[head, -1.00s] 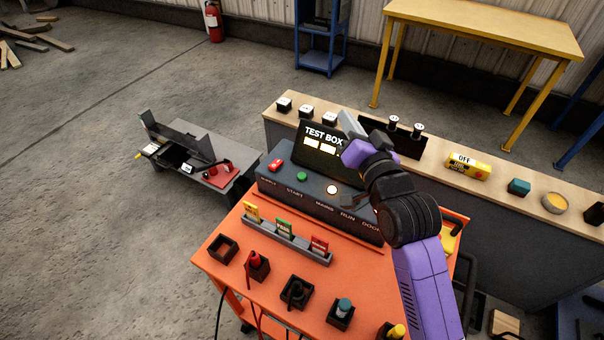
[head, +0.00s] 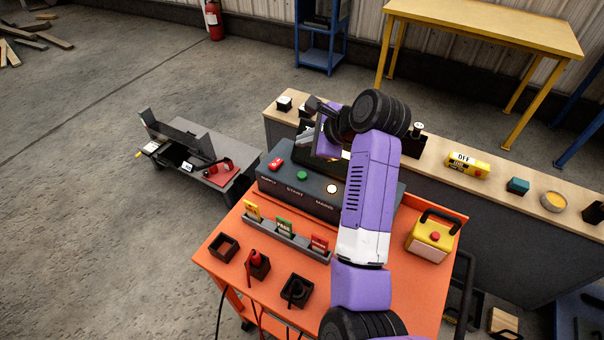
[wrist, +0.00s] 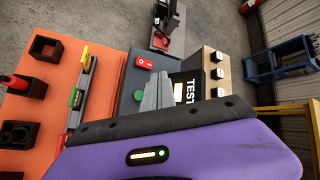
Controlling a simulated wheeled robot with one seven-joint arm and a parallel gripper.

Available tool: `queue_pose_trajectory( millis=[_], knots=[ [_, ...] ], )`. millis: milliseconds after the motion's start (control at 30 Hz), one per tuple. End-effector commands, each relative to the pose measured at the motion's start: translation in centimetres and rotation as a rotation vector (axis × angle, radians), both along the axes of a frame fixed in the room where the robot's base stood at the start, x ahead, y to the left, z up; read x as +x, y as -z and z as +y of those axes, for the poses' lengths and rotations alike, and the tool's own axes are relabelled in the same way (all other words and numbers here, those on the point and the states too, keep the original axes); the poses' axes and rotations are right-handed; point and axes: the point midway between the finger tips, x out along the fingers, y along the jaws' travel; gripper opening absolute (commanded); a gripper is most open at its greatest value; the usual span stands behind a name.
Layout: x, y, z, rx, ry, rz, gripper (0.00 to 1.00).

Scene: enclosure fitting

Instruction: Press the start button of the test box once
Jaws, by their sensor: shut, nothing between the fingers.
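The test box (head: 268,184) is a dark grey console on an orange cart. Its green start button (head: 301,175), labelled START, sits between a red supply switch (head: 275,163) and a lit white mains lamp (head: 331,189). The green button also shows in the wrist view (wrist: 139,95), just left of my fingers. My gripper (head: 306,131) is shut and empty, by the box's raised display panel, which my arm mostly hides. In the wrist view my shut fingers (wrist: 159,78) appear over the box, apart from the button in the picture. Their height above it is unclear.
A rack of yellow, green and red tags (head: 285,237) stands in front of the box. Black holders (head: 224,248) line the cart front. A yellow box with a red button (head: 433,239) sits at the cart's right. A wooden-topped bench (head: 485,182) runs behind.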

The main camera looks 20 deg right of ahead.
Motion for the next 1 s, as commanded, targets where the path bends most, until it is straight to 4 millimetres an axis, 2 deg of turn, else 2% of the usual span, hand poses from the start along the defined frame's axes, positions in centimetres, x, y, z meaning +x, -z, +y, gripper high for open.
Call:
queue_pose_trajectory(
  millis=[567,767,1000],
  knots=[
    [-0.1,0.5,0.0,0.021,0.021,0.010,0.00],
    [-0.1,2.0,0.0,0.020,0.022,0.009,0.00],
    [-0.1,5.0,0.0,0.020,0.022,0.009,0.00]
  ],
)
